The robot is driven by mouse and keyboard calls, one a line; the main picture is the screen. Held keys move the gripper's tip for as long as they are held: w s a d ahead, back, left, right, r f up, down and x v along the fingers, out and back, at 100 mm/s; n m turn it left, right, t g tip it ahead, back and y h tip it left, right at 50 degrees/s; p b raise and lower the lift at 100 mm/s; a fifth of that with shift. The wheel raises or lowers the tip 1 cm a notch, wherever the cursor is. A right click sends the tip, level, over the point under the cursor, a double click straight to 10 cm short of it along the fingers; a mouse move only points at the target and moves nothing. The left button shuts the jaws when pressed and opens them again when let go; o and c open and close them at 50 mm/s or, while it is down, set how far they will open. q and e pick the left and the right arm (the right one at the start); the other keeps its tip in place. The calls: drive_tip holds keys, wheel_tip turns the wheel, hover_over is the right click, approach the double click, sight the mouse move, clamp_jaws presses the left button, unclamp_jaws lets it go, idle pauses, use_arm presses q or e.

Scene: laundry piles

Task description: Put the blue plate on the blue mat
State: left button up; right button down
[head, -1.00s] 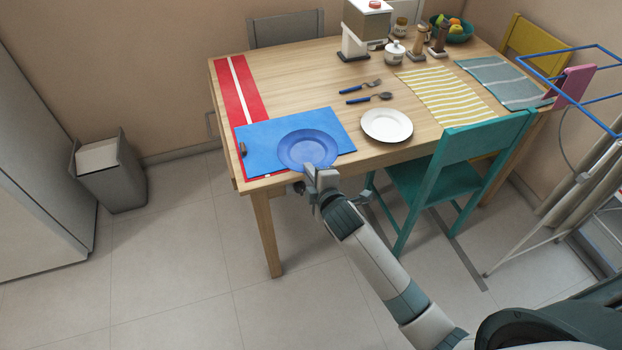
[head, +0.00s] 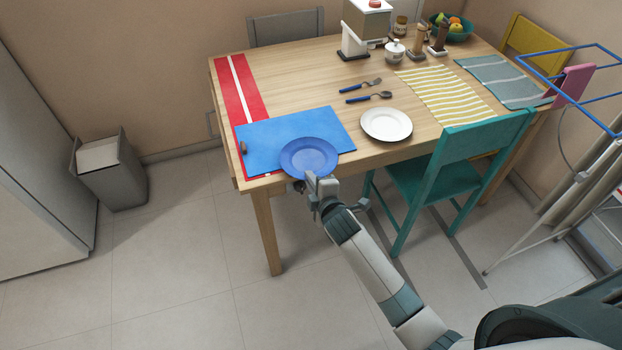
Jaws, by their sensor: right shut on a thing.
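The blue plate (head: 309,157) is in the head view at the near edge of the table, overlapping the front right part of the blue mat (head: 270,131) as seen from above. My right gripper (head: 316,180) is shut on the plate's near rim. Whether the plate touches the mat or hangs just above it, I cannot tell. The blue mat lies flat on the table, partly over a red runner with a white stripe (head: 240,90). My left gripper is not in view.
A white plate (head: 386,124) lies right of the mat, with a fork (head: 361,86) and a spoon (head: 369,97) behind it. A teal chair (head: 450,165) stands at the table's front right. A small dark object (head: 243,148) sits on the mat's left edge.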

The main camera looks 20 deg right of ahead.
drive_tip(key=shift+f, duration=0.15)
drive_tip(key=c, duration=2.4)
unclamp_jaws()
drive_tip(key=shift+f, duration=0.1)
drive_tip(key=o, duration=0.5)
drive_tip(key=v, duration=0.6)
drive_tip(key=b+v, duration=0.1)
drive_tip(key=v, duration=0.5)
drive_tip(key=shift+r, duration=0.3)
